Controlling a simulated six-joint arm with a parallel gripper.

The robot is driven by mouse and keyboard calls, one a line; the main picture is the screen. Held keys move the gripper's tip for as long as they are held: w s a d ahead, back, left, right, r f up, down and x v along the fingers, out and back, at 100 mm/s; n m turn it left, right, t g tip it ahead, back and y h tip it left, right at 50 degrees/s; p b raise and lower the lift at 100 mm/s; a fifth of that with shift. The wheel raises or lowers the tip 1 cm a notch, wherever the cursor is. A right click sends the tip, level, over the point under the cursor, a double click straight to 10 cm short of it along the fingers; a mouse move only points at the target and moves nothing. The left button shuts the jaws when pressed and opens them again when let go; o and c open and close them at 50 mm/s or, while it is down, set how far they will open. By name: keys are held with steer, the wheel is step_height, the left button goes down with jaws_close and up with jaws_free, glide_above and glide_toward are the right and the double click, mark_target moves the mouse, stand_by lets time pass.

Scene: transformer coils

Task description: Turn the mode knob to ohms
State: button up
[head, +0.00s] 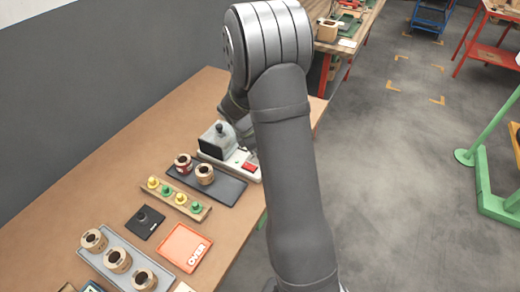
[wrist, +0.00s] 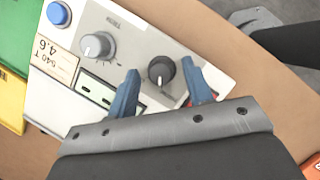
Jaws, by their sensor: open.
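In the wrist view, a light panel (wrist: 215,62) carries a dark round knob (wrist: 161,70) with a pale pointer mark. A light grey knob (wrist: 97,45) sits to its left beside upside-down lettering too small to read. Which one is the mode knob, I cannot tell for certain. My gripper (wrist: 160,68) is open, its two blue fingers on either side of the dark knob. Whether they touch it is unclear. Part of a red piece (wrist: 201,91) shows behind the right finger. In the head view my arm hides the gripper and the knobs.
The panel also has a blue button (wrist: 59,14) and a paper label (wrist: 55,62). In the head view, a grey device with a red switch (head: 250,167) stands by my arm. Nearby are a black tray (head: 228,190) with coils, a peg strip (head: 164,196) and an orange tray (head: 178,243).

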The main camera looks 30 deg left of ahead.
steer(key=c, duration=1)
steer(key=shift+m, duration=0.3)
steer(key=m, duration=0.1)
steer(key=m+g, duration=0.1)
steer(key=m, duration=0.1)
steer(key=m+g+h, duration=0.1)
steer(key=m, duration=0.1)
steer(key=shift+w, duration=0.25)
steer(key=m+g, duration=0.1)
steer(key=m, duration=0.2)
steer(key=m+g, duration=0.1)
steer(key=m, duration=0.2)
steer(key=shift+w, duration=0.1)
steer(key=shift+m, duration=0.3)
steer(key=o, duration=1)
